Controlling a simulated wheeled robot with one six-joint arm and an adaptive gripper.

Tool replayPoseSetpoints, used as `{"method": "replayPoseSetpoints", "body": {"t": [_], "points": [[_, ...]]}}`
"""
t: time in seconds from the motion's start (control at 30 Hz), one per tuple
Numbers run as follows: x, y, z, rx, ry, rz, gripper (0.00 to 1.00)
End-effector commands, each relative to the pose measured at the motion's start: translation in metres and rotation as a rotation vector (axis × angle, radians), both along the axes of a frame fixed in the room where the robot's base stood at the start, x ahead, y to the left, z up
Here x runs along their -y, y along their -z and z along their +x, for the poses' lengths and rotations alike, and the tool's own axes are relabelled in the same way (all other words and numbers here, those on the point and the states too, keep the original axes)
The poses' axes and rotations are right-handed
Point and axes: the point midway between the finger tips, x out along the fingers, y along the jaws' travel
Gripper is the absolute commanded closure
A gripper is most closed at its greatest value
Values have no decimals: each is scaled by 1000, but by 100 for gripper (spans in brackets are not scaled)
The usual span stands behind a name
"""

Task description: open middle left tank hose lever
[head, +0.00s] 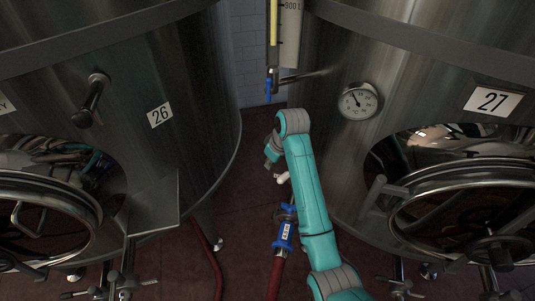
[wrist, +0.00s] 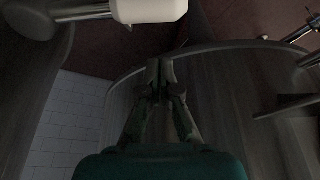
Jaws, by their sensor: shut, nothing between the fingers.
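My gripper (wrist: 162,68) is shut and empty, its fingertips together in the middle of the wrist view. In the head view the gripper (head: 270,160) is small and partly hidden by my teal arm, in the gap between the two tanks. A white lever handle (head: 283,178) shows just below it. A white rounded handle on a metal rod (wrist: 150,10) shows at the top of the wrist view, apart from the fingertips. Below, a blue fitting with a white label (head: 285,235) joins a red hose (head: 276,277). I cannot tell which lever the task names.
Tank 26 (head: 195,110) stands left and tank 27 (head: 435,75) right, both with round hatches. A gauge (head: 359,101) sits on tank 27. A level tube with a blue valve (head: 268,90) hangs above the gap. Another red hose (head: 207,255) lies on the dark red floor.

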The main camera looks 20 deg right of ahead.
Motion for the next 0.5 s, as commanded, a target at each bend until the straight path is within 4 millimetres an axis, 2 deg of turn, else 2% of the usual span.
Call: {"method": "replayPoseSetpoints", "body": {"t": [0.13,0.5], "points": [[3,14,-6,-2,1,1,100],[17,12,-18,1,-3,0,100]]}}
